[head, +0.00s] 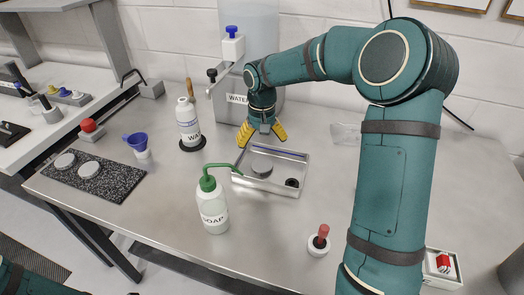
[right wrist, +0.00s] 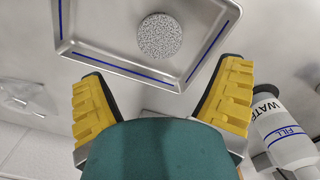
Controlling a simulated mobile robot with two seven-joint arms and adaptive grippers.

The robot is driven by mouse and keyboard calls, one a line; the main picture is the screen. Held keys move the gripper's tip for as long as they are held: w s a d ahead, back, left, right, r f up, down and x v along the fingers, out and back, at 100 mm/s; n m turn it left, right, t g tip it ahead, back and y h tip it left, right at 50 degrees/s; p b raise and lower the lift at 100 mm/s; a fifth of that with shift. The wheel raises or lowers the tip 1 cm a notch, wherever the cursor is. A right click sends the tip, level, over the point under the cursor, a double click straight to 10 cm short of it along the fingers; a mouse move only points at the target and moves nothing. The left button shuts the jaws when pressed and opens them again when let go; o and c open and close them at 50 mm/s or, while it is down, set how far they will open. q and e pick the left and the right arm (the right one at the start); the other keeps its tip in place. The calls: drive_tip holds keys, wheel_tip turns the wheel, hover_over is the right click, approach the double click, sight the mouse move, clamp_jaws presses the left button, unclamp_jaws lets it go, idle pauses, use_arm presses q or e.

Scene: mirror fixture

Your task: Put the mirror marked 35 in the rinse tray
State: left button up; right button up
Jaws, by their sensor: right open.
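The steel rinse tray (head: 299,172) with blue lines on its walls sits mid-table; the right wrist view shows its rim (right wrist: 120,70). One grey round disc (head: 262,165) lies flat in it, speckled in the right wrist view (right wrist: 165,36). Two pale round discs, one at the left (head: 65,160) and one beside it (head: 89,169), lie on a black speckled mat (head: 118,186). No number is readable on any disc. My right gripper (head: 262,134) is open and empty at the tray's back edge, its yellow fingers (right wrist: 163,95) apart from the disc. My left gripper is out of view.
A soap bottle (head: 212,209) with a green spout stands before the tray. A WATER bottle (head: 189,125) stands left of my right gripper, with a WATER tank (head: 235,99) behind. A blue funnel (head: 136,140) and red-topped pot (head: 319,241) stand nearby. The front-left table is clear.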

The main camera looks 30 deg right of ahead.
drive_tip(key=shift+r, duration=1.6)
